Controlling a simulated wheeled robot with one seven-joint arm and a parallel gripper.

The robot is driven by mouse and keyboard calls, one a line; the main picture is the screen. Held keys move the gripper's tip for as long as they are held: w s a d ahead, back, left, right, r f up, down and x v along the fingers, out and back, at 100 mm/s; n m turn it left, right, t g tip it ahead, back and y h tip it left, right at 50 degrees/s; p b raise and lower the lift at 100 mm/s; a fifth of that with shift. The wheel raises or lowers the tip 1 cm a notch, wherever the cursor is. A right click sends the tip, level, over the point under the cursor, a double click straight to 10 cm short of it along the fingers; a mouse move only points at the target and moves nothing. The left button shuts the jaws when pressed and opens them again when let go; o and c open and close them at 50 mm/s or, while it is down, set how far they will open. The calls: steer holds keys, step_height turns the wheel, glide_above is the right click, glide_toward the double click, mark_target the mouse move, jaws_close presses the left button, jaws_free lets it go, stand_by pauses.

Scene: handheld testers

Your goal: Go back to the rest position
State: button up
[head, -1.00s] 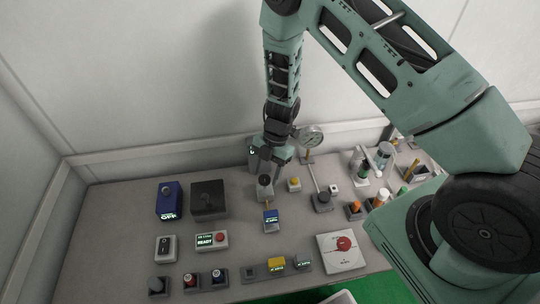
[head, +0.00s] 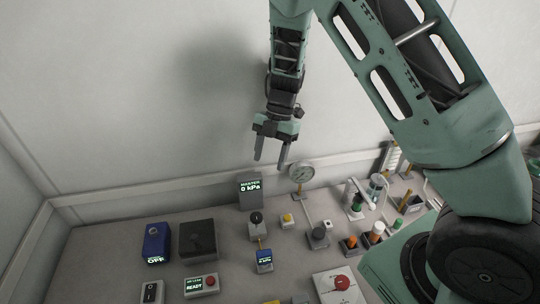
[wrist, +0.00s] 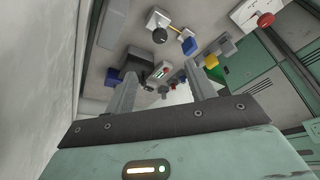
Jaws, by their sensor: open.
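My gripper (head: 270,166) hangs in the air in the head view, above the back edge of the bench near the wall. Its two fingers point down and are apart, with nothing between them. Below it stands a grey display box (head: 250,192) reading "MASTER 0 kPa". In the wrist view my gripper (wrist: 160,85) shows its two spread fingers, with the bench devices beyond them. No rest position is marked in view.
A round gauge (head: 302,174) stands right of the gripper. The wall (head: 150,110) is close behind; the air around the gripper is clear.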

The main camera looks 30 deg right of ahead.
stand_by(0.5)
steer(key=w+a+r+m+t, duration=0.3)
steer(key=a+r+m+t, duration=0.6)
steer(key=a+r, duration=0.35)
steer(key=s+m+g+h, duration=0.3)
steer(key=s+m+g, duration=0.3)
steer(key=s, duration=2.4)
steer(key=shift+a+f+m+g+b, duration=0.15)
steer(key=shift+a+m+g+b, duration=0.15)
steer(key=shift+m, duration=0.4)
